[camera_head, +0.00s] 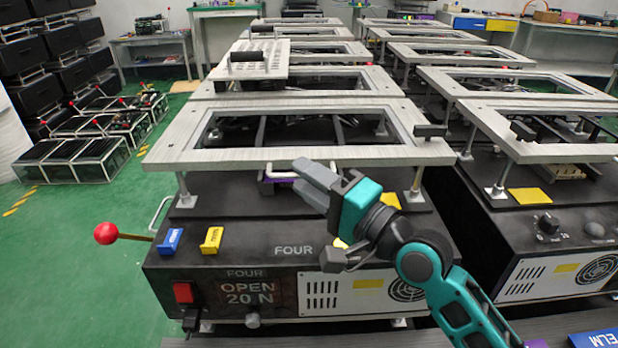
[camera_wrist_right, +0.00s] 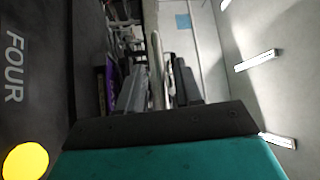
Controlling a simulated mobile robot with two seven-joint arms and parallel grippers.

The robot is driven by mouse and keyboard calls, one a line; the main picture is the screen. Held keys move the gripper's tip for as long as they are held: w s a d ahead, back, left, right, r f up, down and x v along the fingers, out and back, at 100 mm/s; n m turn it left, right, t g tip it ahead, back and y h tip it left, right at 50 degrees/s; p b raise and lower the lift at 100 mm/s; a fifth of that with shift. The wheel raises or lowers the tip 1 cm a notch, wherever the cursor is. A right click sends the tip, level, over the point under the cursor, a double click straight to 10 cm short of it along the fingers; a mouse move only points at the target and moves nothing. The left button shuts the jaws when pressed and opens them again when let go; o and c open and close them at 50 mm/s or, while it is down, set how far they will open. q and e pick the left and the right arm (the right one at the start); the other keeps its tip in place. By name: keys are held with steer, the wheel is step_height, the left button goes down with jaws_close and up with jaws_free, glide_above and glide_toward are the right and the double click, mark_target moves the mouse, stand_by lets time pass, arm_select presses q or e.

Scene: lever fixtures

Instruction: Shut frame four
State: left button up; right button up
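Frame four is a grey metal rectangular frame (camera_head: 300,156) lying level on short posts above a black box; the box front (camera_head: 240,290) is marked FOUR and its display reads OPEN 20 N. A lever with a red ball (camera_head: 106,233) sticks out on the box's left. A silver bar handle (camera_head: 283,174) with a purple patch sits under the frame's front edge. My right gripper (camera_head: 304,178) is at this handle. In the right wrist view the bar (camera_wrist_right: 157,70) lies between its fingers with slim gaps beside it, so it looks open. My left gripper is out of view.
A similar fixture (camera_head: 545,150) stands close on the right, and more frames stand in rows behind. Blue (camera_head: 170,241) and yellow (camera_head: 211,240) blocks sit on the box's left front. Green floor (camera_head: 80,270) is clear at the left.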

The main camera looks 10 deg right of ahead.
steer(key=shift+w+a, duration=0.1)
steer(key=shift+c, duration=0.2)
jaws_close()
stand_by(0.5)
